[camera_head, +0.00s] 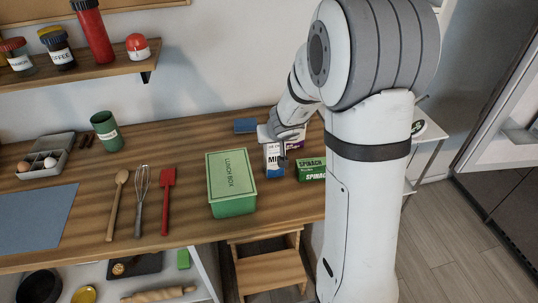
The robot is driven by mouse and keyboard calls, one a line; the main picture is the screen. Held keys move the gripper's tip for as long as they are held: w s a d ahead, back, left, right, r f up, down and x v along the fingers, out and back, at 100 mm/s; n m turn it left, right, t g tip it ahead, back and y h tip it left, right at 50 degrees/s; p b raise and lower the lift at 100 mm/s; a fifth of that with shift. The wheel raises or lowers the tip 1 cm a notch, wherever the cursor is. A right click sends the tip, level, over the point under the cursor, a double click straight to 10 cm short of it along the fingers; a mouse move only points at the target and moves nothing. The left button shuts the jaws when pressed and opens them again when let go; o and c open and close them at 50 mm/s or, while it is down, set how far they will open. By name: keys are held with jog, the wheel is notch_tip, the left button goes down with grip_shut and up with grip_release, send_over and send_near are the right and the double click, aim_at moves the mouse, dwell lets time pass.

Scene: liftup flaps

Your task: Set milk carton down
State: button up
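The milk carton (271,158) is white with blue lettering and stands upright on, or just above, the wooden counter (90,205); I cannot tell which. My gripper (284,146) is at the carton's upper part, with a finger seen along its right side. The wrist and the small size hide whether the fingers are closed on it. My arm covers part of the area to the right.
A green lunch box (231,182) is left of the carton and a green spinach box (311,170) is close on its right. A blue item (245,126) and a partly hidden purple-and-white package (296,141) are behind. A red spatula (167,200) lies farther left.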

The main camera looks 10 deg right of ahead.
grip_shut()
dwell(0.3)
jog(key=shift+r, duration=0.15)
